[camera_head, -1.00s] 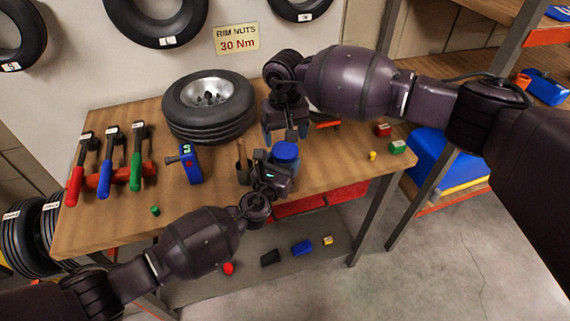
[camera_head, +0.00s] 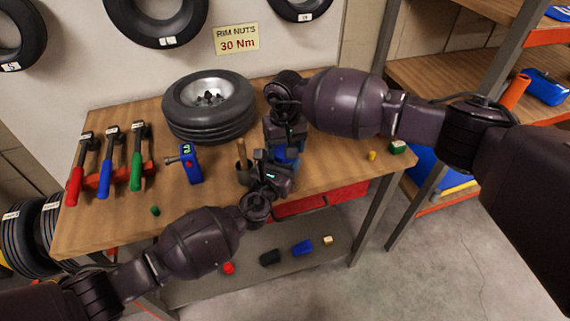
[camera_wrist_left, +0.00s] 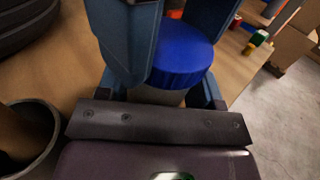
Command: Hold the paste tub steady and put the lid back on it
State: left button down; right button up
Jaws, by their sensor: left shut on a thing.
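The paste tub has a pale body (camera_wrist_left: 155,96) with a blue lid on top of it. The lid (camera_wrist_left: 182,52) looks level in the left wrist view; whether it is fully seated I cannot tell. My left gripper (camera_wrist_left: 160,98) is shut around the tub body at the bench's front. My right gripper (camera_head: 284,146) is down over the tub from above. In the left wrist view its two fingers (camera_wrist_left: 178,50) come down on either side of the lid. Whether they grip it I cannot tell. In the head view the lid (camera_head: 287,153) is partly hidden.
A grey cup (camera_wrist_left: 30,150) with a wooden handle in it stands close beside my left gripper. A blue torque tool (camera_head: 190,163), several hammers and a wheel (camera_head: 209,106) occupy the bench (camera_head: 110,222). Small coloured blocks, one green (camera_head: 397,147), lie at the right.

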jog(key=shift+m, duration=1.6)
jog(key=o, duration=1)
jog(key=shift+r, duration=0.1)
